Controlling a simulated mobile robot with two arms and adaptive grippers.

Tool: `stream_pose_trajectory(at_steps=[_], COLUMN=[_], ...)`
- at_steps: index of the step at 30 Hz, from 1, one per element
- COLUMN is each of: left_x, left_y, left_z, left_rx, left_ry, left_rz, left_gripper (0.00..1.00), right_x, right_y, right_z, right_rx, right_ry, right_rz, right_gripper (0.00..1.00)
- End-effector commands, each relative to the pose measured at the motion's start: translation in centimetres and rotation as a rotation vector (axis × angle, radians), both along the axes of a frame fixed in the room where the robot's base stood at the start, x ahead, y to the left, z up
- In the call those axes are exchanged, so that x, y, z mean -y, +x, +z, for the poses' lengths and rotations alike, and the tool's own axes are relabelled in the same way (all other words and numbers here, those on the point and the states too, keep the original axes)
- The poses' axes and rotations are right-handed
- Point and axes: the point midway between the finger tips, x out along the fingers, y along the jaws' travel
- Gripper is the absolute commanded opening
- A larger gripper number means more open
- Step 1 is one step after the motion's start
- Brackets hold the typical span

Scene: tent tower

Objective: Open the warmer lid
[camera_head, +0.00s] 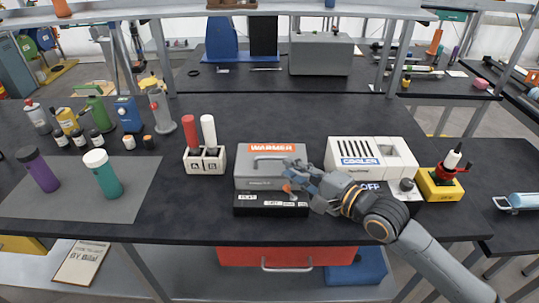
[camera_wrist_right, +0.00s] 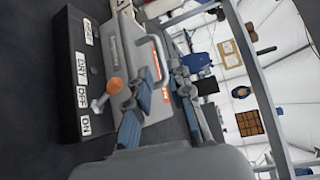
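The warmer (camera_head: 243,167) is a grey box with an orange WARMER label on its lid (camera_head: 270,148) and a pale bar handle (camera_head: 274,159). The lid looks shut. A black control panel (camera_head: 250,208) with an orange-tipped lever (camera_head: 288,188) sits along its front; the lever also shows in the right wrist view (camera_wrist_right: 114,85). My right gripper (camera_head: 301,181) is at the warmer's front right corner. In the right wrist view its blue-padded fingers (camera_wrist_right: 160,98) are spread, with grey warmer surface beyond them and nothing held. My left gripper is out of view.
A white cooler (camera_head: 355,150) stands close right of the warmer. A white holder (camera_head: 205,162) with a red and a white stick stands left. A yellow box (camera_head: 438,186) is further right. Bottles stand at the far left. The table behind the warmer is clear.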

Motion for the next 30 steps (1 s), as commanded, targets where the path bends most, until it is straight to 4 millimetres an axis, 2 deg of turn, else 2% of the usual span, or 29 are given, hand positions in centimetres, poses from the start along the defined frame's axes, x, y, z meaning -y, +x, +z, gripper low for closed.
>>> stream_pose_trajectory(at_steps=[4,12,24,25,27,30], left_x=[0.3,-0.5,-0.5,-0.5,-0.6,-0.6], left_y=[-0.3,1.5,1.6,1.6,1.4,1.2], left_z=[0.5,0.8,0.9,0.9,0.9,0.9], left_rx=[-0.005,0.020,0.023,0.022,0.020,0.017], left_ry=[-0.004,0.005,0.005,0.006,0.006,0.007], left_rz=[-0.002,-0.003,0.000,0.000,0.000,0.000], left_gripper=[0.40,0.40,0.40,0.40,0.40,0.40], right_x=[-2.4,-5.0,-5.6,-5.5,-5.5,-5.5], right_y=[2.4,5.0,5.5,5.5,5.5,5.5], right_z=[-0.2,-0.8,-1.0,-1.0,-1.0,-1.0], right_rx=[0.001,0.001,0.001,0.001,0.001,0.001], right_ry=[0.001,0.001,-0.001,-0.001,-0.001,-0.001], right_rz=[0.000,0.000,-0.001,-0.001,-0.001,-0.001], right_gripper=[0.21,0.21,0.21,0.17,0.02,0.00])
